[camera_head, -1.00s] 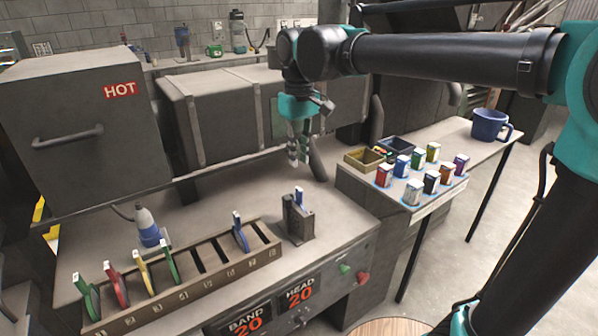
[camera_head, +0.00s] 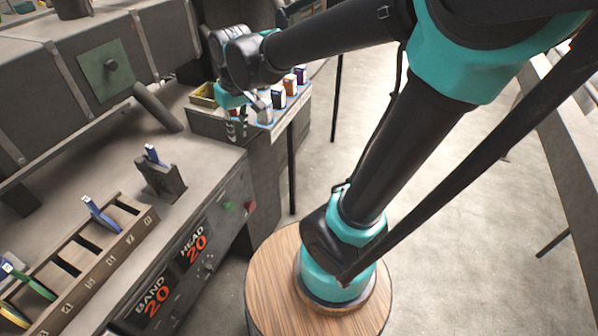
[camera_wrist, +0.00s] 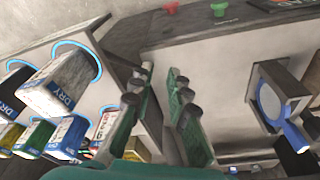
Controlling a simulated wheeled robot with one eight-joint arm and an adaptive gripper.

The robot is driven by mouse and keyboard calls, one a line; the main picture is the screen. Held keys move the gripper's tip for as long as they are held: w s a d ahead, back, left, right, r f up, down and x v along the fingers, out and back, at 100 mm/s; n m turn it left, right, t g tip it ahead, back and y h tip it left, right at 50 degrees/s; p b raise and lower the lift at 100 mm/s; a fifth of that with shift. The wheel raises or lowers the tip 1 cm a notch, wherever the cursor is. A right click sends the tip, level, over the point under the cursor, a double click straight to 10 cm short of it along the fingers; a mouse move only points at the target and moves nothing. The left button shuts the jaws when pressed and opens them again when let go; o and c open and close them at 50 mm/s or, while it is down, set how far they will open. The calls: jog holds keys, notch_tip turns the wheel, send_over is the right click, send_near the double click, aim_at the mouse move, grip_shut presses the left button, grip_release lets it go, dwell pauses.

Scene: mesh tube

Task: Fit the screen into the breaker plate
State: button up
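My gripper (camera_head: 238,128) hangs at the bench's right end, beside the rack of small tins. In the wrist view its two fingers (camera_wrist: 160,92) stand apart with nothing between them. A dark stand (camera_head: 163,182) on the bench holds an upright blue-handled piece (camera_head: 152,156). In the wrist view the stand (camera_wrist: 284,92) is at right, with a round pale mesh-like disc (camera_wrist: 268,101) in its frame and a blue handle (camera_wrist: 295,138). I cannot tell whether the disc is seated. A numbered slotted rack (camera_head: 75,270) holds another blue-handled piece (camera_head: 97,213) and a green one (camera_head: 32,284).
Several labelled tins stand in blue-ringed places, including an orange one (camera_head: 290,84) and a white one in the wrist view (camera_wrist: 58,85). The bench front has red numeric displays (camera_head: 153,300) and knobs (camera_head: 250,207).

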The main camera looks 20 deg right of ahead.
jog(key=s+d+f+m+t, duration=0.1)
jog(key=s+d+f+m, duration=0.1)
jog(key=s+d+f, duration=0.2)
jog(key=s+d+f+m+t+h, duration=0.1)
jog(key=s+d+f+m, duration=0.1)
jog(key=s+d+f, duration=0.3)
jog(key=d+f, duration=0.3)
jog(key=d, duration=0.3)
jog(key=shift+f+m, duration=0.2)
jog(key=shift+m, duration=0.1)
